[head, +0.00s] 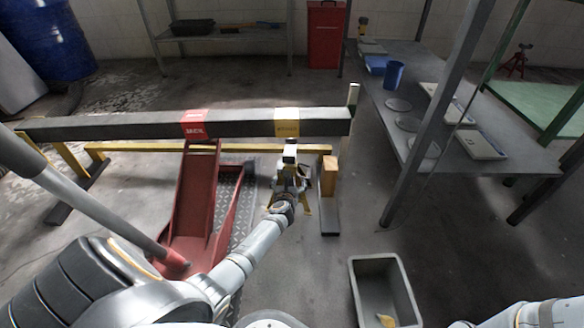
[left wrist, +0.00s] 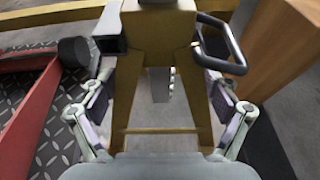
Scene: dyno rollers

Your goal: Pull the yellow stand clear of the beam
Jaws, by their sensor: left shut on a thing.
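The yellow stand (head: 303,203) stands on the floor at the near side of the beam, by its yellow band; its head (head: 290,149) shows just below the beam's near face. I cannot tell if part of it is still under the beam. The dark beam (head: 240,129) runs across the view with a red and a yellow band. My left gripper (head: 288,182) is shut on the yellow stand. In the left wrist view the fingers (left wrist: 160,92) sit on both sides of the stand's yellow body (left wrist: 158,38). My right gripper is out of view; only my right arm shows at bottom right.
A red jack (head: 195,200) stands under the beam's red band, left of the stand, beside a tread plate (head: 240,205). A wooden block (head: 329,177) stands close to the right. A grey bin (head: 353,285) and a metal table (head: 440,150) are at right.

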